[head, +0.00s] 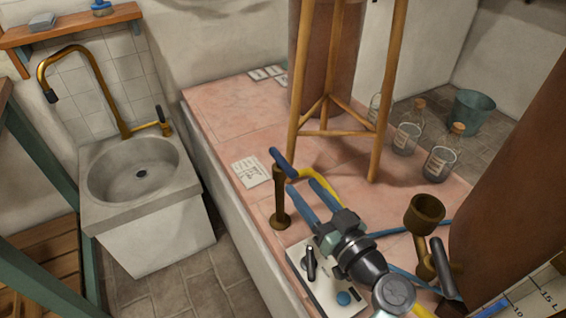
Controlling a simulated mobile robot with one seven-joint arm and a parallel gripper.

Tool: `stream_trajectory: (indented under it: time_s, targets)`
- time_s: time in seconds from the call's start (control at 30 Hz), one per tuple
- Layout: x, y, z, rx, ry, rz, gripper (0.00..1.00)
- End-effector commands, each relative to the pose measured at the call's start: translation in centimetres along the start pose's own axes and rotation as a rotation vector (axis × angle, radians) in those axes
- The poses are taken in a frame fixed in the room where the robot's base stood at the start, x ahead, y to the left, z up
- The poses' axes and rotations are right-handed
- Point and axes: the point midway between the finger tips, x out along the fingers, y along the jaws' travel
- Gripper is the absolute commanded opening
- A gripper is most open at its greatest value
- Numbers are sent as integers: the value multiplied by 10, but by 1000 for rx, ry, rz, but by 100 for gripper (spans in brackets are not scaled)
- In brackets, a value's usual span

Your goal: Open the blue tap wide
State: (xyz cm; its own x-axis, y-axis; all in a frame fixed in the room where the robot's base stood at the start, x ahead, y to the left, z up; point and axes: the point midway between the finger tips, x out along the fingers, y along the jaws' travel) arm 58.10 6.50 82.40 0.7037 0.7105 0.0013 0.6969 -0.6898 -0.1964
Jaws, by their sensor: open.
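The blue tap has a slanting blue lever handle (283,163) on top of a brown post (280,205), which stands on the pink tiled counter (235,120). A yellow curved piece (318,181) shows beside the handle, partly behind my fingers; I cannot tell whether it is joined to the tap. My gripper (302,187) has two blue fingers spread apart, pointing at the tap from the lower right. The fingertips are close to the lever and post, with nothing visible between them. I cannot tell whether they touch the tap.
A wooden stand (378,110) rises behind the tap. Corked glass bottles (407,135) stand at right. A brown cup-shaped fitting (425,215) and a white panel (325,288) with a dark lever lie near my arm. A sink (140,175) is at left; a paper card (251,172) lies left of the tap.

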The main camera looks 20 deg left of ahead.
Motion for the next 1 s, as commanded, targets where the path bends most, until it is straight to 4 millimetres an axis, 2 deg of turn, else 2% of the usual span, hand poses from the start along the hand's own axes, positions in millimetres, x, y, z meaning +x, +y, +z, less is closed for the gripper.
stream_trajectory:
  time_s: [0.03,0.2,0.43,0.6,0.87,1.0]
  targets:
    - [12,-1,-1,-2,-1,-4,53]
    - [48,-1,0,-2,-2,-3,53]
    - [83,0,0,-2,-1,-1,53]
    - [93,0,0,-2,-1,1,53]
    - [94,0,0,-1,-1,2,53]
    - [94,0,0,-1,-1,2,32]
